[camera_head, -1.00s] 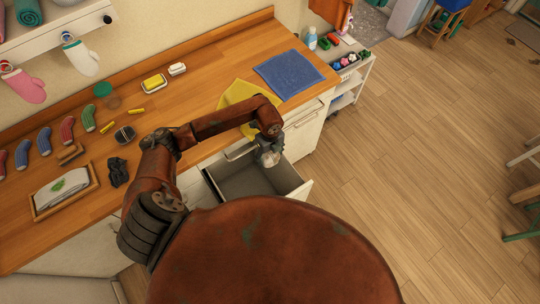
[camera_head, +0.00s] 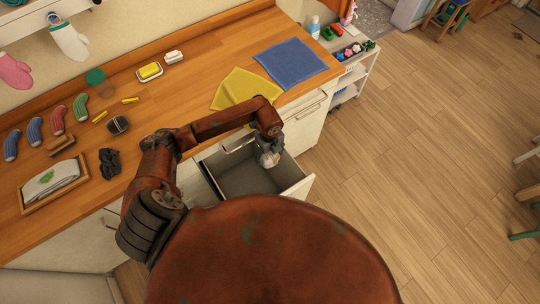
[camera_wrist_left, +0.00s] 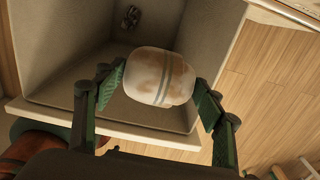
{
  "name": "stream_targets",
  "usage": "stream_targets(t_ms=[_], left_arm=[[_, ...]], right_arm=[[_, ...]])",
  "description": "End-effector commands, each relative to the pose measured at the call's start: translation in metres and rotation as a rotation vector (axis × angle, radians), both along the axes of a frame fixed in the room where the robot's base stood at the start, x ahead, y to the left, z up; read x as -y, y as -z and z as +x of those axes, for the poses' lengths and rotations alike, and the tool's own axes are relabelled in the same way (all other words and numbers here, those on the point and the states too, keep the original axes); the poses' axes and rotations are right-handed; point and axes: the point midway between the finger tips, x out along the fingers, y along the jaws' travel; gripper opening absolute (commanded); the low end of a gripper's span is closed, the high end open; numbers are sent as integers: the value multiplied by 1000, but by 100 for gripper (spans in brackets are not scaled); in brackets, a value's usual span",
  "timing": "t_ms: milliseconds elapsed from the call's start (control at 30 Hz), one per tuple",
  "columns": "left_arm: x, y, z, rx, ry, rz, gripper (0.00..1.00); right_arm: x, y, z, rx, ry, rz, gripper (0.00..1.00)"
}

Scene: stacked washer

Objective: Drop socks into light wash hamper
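My left gripper (camera_head: 268,157) is over an open pull-out bin (camera_head: 299,188) in the counter front. Its fingers (camera_wrist_left: 160,95) are closed around a rounded, balled-up sock bundle (camera_wrist_left: 160,76), off-white with brown stains and grey stripes. The bundle hangs above the bin, near its front wall, which also shows in the left wrist view (camera_wrist_left: 90,122). A small dark thing (camera_wrist_left: 130,17) lies in the bin's far part. No label shows which hamper this is. A dark bundle (camera_head: 109,163), possibly socks, lies on the counter. My right gripper is not in view.
The wooden counter (camera_head: 190,100) holds several coloured socks (camera_head: 57,120), a tray with a folded cloth (camera_head: 54,184), a yellow cloth (camera_head: 240,88) and a blue cloth (camera_head: 290,64). A white cart (camera_head: 347,84) stands beyond.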

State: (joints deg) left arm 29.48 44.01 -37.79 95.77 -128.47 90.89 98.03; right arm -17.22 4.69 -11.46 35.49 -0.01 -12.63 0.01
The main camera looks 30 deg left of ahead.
Motion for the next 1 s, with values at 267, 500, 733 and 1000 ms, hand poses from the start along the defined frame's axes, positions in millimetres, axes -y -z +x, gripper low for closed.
stream_targets(t_ms=[267,500,733,1000], left_arm=[[0,0,0,0,0,0,81],[0,0,0,0,0,0,81],[-1,-26,1,3,1,2,81],[0,-82,1,3,2,2,81]], right_arm=[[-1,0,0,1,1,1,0],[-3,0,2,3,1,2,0],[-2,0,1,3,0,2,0],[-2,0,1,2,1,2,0]])
